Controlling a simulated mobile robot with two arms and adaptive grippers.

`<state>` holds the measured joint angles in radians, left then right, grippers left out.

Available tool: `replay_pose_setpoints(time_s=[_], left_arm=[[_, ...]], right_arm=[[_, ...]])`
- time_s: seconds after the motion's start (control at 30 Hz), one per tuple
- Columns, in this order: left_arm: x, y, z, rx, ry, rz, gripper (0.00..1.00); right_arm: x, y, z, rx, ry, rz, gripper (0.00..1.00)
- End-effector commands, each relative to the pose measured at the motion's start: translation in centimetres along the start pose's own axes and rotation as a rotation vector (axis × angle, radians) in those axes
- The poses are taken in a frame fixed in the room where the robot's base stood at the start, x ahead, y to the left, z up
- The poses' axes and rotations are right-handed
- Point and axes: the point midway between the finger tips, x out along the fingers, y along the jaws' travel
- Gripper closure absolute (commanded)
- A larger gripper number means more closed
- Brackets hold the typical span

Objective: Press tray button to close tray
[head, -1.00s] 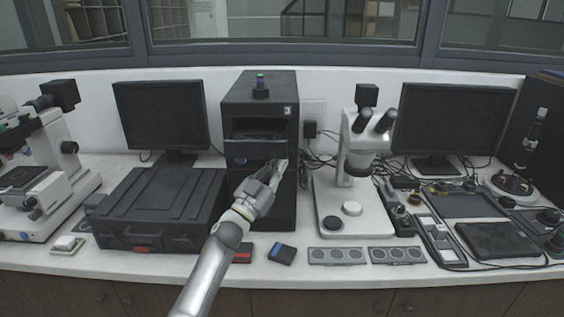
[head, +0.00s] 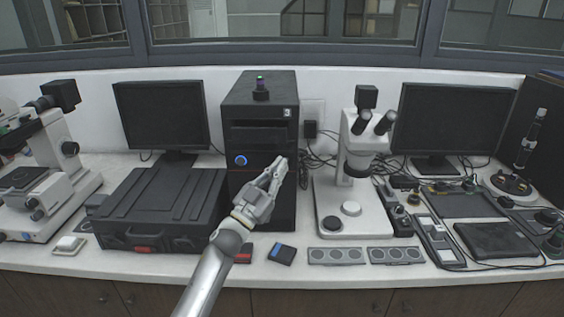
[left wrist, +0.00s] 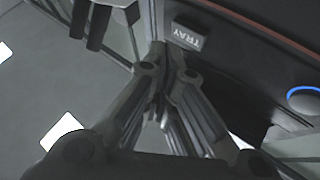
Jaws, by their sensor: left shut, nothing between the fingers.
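The black press tower (head: 262,110) stands at the back middle of the bench. A small block labelled TRAY (left wrist: 187,38) is close to my fingertips in the left wrist view. My left gripper (head: 281,163) is shut and empty at the tower's right front edge. I cannot tell whether it touches. My right gripper is not in view.
A black case (head: 165,200) lies left of the tower, and a white microscope (head: 345,190) stands to the right. A small red-marked box (head: 243,256) and a blue-marked box (head: 282,254) lie in front. Cables run behind the microscope.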

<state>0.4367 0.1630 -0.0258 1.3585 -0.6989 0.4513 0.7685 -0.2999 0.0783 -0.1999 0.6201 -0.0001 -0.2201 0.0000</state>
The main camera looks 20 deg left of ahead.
Motion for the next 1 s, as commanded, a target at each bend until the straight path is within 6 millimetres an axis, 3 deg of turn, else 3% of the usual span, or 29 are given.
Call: replay_pose_setpoints(time_s=[0.4,1.0], left_arm=[[-2.7,2.0,-2.2,-0.001,-0.001,0.0,1.0],[-3.2,2.4,-2.4,0.0,0.0,0.0,1.0]], right_arm=[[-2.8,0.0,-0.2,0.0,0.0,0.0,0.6],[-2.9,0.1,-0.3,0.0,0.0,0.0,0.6]])
